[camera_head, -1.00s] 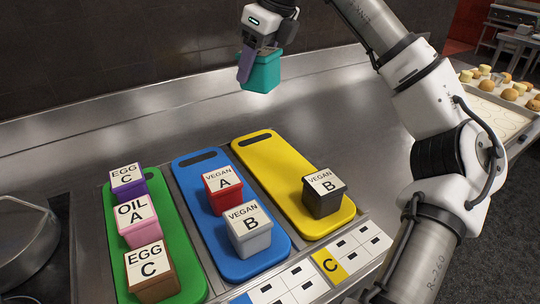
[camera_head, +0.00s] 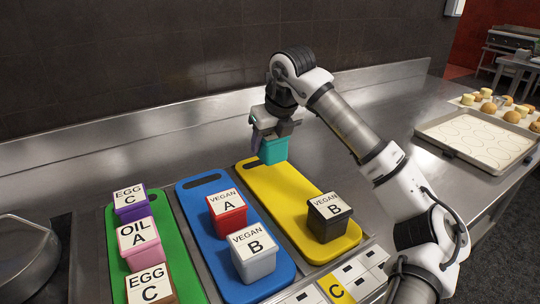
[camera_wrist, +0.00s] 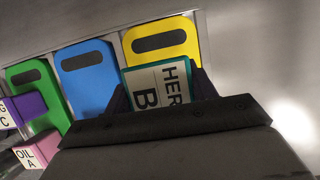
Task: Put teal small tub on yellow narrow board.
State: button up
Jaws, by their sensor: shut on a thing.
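My gripper (camera_head: 272,133) is shut on the teal small tub (camera_head: 273,151), at the far end of the yellow narrow board (camera_head: 262,181). The yellow board (camera_wrist: 183,36) shows behind it with its dark handle slot. In the head view the tub covers part of the board's far end; I cannot tell whether it touches the board. A dark tub (camera_head: 329,217) labelled "VEGAN B" stands on the board's near half.
The blue board (camera_head: 200,190) holds a red tub (camera_head: 227,211) and a grey tub (camera_head: 253,252). The green board (camera_head: 180,240) holds purple, pink and brown tubs. The yellow board's middle is bare. A pastry tray (camera_head: 480,137) lies at the right.

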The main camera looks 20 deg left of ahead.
aim_at(270, 155)
jog(key=shift+f, duration=2.45)
jog(key=o, duration=1.1)
jog(key=shift+r, duration=0.25)
jog(key=b+v, duration=0.1)
jog(key=v, duration=1.1)
jog(key=shift+f, duration=0.1)
